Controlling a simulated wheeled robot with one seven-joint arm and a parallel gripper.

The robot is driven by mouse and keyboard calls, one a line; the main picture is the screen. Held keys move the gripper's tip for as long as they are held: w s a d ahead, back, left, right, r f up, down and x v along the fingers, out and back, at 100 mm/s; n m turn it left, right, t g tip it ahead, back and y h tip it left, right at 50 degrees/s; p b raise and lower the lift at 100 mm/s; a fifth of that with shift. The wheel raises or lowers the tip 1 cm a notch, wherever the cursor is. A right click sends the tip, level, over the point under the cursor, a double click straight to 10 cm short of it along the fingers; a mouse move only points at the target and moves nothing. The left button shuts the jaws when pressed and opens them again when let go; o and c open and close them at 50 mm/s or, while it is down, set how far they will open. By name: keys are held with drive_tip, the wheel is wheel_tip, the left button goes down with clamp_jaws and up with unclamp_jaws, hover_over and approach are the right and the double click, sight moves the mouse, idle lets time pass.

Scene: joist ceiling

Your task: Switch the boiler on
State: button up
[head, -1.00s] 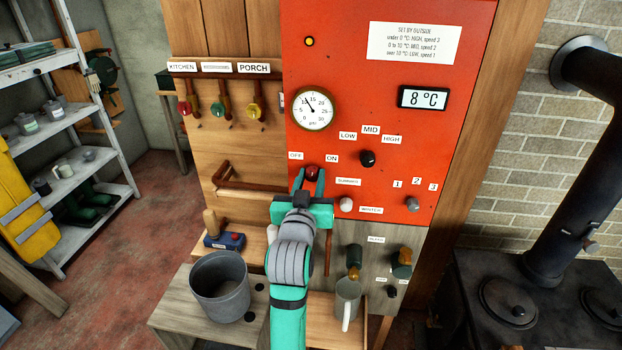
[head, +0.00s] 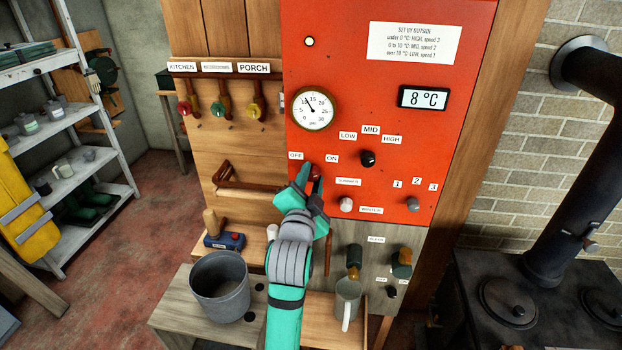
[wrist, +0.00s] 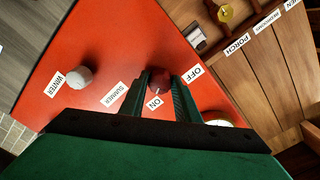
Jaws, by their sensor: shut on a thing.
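The orange-red boiler panel (head: 400,170) stands in front of me. Its dark red switch knob (head: 316,172) sits between the OFF label (head: 296,155) and the ON label (head: 332,159). My gripper (head: 311,177) is shut on this knob and tilted over it. In the wrist view the knob (wrist: 158,80) is between my two fingers, which hide its sides. The round lamp (head: 309,42) at the panel's top left shows white.
A black knob (head: 368,158) is under LOW, MID and HIGH. White (head: 346,204) and grey (head: 412,203) knobs are lower. A gauge (head: 312,109) and an 8 °C display (head: 424,97) are above.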

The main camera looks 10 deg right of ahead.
drive_tip(key=m, duration=0.5)
drive_tip(key=shift+m, duration=0.3)
idle(0.4)
drive_tip(key=o, duration=1)
drive_tip(key=shift+o, duration=0.2)
drive_tip(key=v, duration=1.1)
